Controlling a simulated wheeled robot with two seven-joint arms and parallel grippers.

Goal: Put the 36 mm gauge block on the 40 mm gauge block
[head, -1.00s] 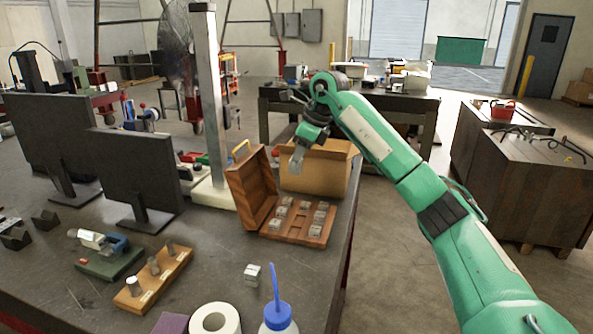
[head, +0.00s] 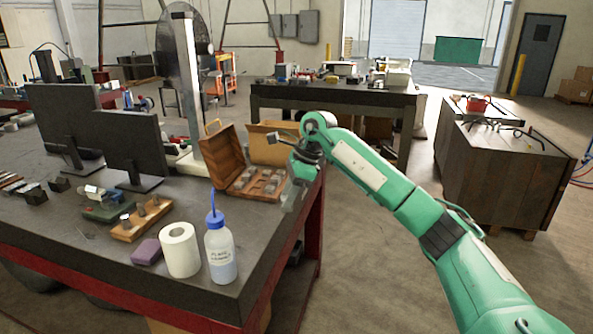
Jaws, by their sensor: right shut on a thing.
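The open wooden case (head: 224,160) stands on the workbench, left of my right gripper. Several small grey gauge blocks (head: 245,182) sit in its tray. Their sizes are not readable, so I cannot tell which is 36 mm or 40 mm. My right gripper (head: 289,203) points down at the bench's right edge, just right of the case and in front of the cardboard box. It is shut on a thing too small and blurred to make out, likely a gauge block. The single block seen earlier near the bottle does not show now. My left gripper is not in view.
A wash bottle (head: 221,255), a paper roll (head: 180,250) and a purple block (head: 147,252) stand at the bench's front. A wooden holder (head: 141,220) and two monitors (head: 134,150) are left. A cardboard box (head: 268,145) stands behind the case.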

